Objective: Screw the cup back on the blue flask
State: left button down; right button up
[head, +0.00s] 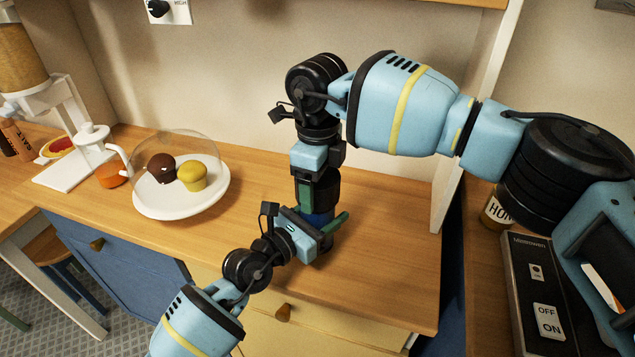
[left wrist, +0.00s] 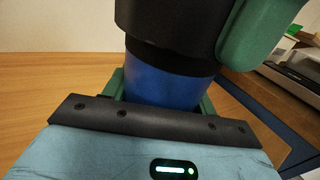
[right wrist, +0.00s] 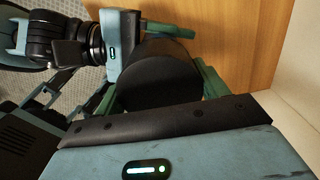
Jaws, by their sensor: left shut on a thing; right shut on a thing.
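The blue flask (head: 318,218) stands upright on the wooden counter, mostly hidden by my grippers. My left gripper (head: 327,228) is shut around its blue body, which shows in the left wrist view (left wrist: 168,86). The black cup (head: 326,190) is on top, in line with the flask. My right gripper (head: 316,192) comes from above and is shut on it. In the left wrist view a narrower black band shows between the cup (left wrist: 172,25) and the blue body. The cup's round black end faces the right wrist view (right wrist: 160,82). I cannot tell how far the threads are engaged.
A white plate (head: 150,207) with two muffins under a clear dome stands to the left. A white dispenser (head: 75,150) is farther left. A honey jar (head: 494,212) and a switch box (head: 540,290) are at the right. The counter right of the flask is clear.

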jog(key=m, duration=0.6)
jog(key=o, duration=1.1)
jog(key=shift+c, duration=0.2)
jog(key=shift+r, duration=2.25)
jog(key=shift+c, duration=0.3)
jog(key=r+n, duration=0.1)
jog(key=n, duration=0.1)
jog(key=shift+r+n, duration=0.2)
jog(key=shift+n, duration=0.1)
notch_tip(320, 180, up, 2)
jog(key=n, duration=0.4)
